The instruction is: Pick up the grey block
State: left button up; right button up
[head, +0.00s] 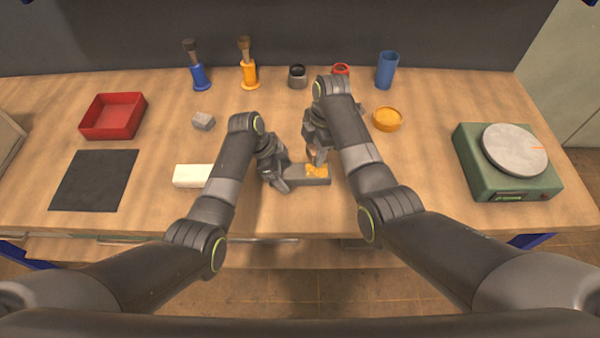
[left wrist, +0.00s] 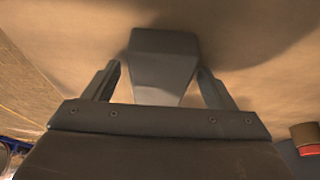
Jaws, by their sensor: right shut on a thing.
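A long dark grey block (head: 300,174) lies on the table in front of me, front centre. My left gripper (head: 273,178) is at its left end. In the left wrist view the grey block (left wrist: 163,65) stands between the two open fingers of my left gripper (left wrist: 160,82), with a gap on each side. My right gripper (head: 316,160) is shut on a small yellow-orange piece (head: 317,171) at the top of the block's right part. The jaws partly hide this piece.
A white block (head: 192,176) lies just left of my left gripper. A red tray (head: 113,116) and a black mat (head: 94,180) are at the left. A green scale (head: 507,176) is at the right. An orange dish (head: 387,119) and blue cup (head: 387,70) stand behind my right arm.

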pick_arm(q)
jog(key=shift+r, duration=0.1)
jog(key=c, duration=1.3)
jog(key=shift+o, duration=0.2)
pick_arm(e)
jog(key=shift+r, duration=0.1)
